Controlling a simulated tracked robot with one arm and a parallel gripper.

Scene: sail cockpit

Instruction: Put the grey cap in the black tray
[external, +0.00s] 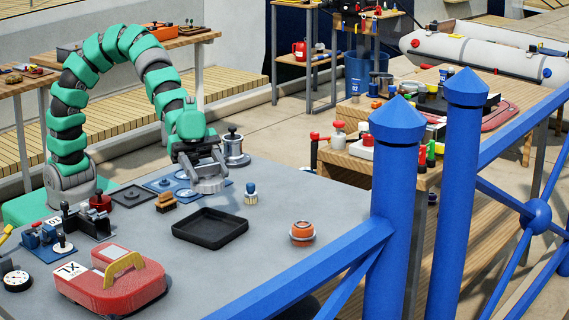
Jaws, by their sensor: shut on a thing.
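The black tray (183,236) lies flat and empty on the grey table. My gripper (205,179) is above and behind the tray, pointing down. It is shut on a grey thing, which looks like the grey cap (208,187). The cap and the fingers have nearly the same grey, so their edges are hard to tell apart. The cap is behind the tray's far edge and not over the tray's inside. I cannot tell how high it is above the table.
A metal winch (234,148) is behind my gripper. An orange round item (302,233) is to the right, a red case (108,283) at front left. Blue railings (397,190) rise at right.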

